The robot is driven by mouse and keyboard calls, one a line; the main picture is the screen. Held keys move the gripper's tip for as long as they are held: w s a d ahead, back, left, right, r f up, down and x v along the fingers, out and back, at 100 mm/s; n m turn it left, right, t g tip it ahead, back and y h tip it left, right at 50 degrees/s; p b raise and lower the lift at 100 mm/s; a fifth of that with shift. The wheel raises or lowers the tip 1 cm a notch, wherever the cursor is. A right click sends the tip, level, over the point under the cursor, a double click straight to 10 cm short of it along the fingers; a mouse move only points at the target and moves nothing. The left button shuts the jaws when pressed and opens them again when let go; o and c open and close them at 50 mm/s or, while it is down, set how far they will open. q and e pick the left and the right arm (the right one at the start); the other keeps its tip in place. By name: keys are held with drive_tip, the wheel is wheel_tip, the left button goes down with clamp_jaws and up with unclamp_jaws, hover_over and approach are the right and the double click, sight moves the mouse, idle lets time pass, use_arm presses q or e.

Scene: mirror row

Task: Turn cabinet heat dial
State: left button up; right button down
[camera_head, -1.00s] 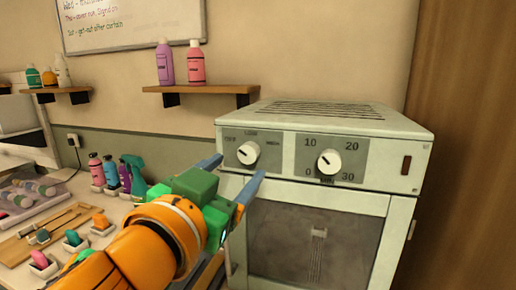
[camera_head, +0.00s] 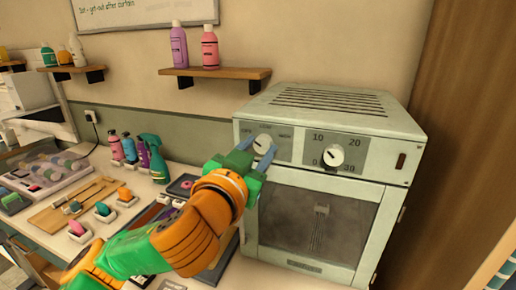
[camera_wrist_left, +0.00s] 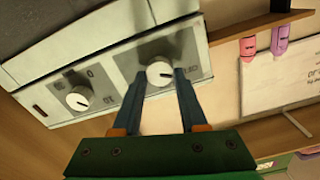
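The cabinet (camera_head: 322,185) is pale and boxy with two white dials. The left dial (camera_head: 262,141), on a grey plate with small words such as LOW, is the heat dial. It also shows in the left wrist view (camera_wrist_left: 159,73), its dark pointer mark visible. The right dial (camera_head: 333,156) has numbers up to 30. My left gripper (camera_head: 258,148) is open, with one blue finger on each side of the heat dial. In the left wrist view a small gap seems to show beside the knob; contact cannot be told. My right gripper is out of view.
The cabinet's glass door (camera_head: 314,222) is below the dials. A wooden shelf (camera_head: 215,72) with bottles hangs at the upper left. The counter on the left holds a green spray bottle (camera_head: 155,158), several bottles and small trays. A wooden panel (camera_head: 460,140) stands at the right.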

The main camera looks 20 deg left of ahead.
use_arm(q)
clamp_jaws()
drive_tip(key=shift+m, duration=0.3)
drive_tip(key=m+p, duration=0.2)
drive_tip(key=m, duration=0.2)
drive_tip(key=shift+r+m, duration=0.1)
drive_tip(key=shift+m, duration=0.3)
drive_tip(key=m+p, duration=0.2)
drive_tip(key=m, duration=0.4)
drive_tip(key=shift+p, duration=0.35)
drive_tip(key=m+p, duration=0.3)
drive_tip(key=m, duration=0.3)
drive_tip(key=shift+m, duration=0.4)
drive_tip(key=m+p, duration=0.3)
drive_tip(key=m, duration=0.2)
drive_tip(key=shift+m, duration=0.4)
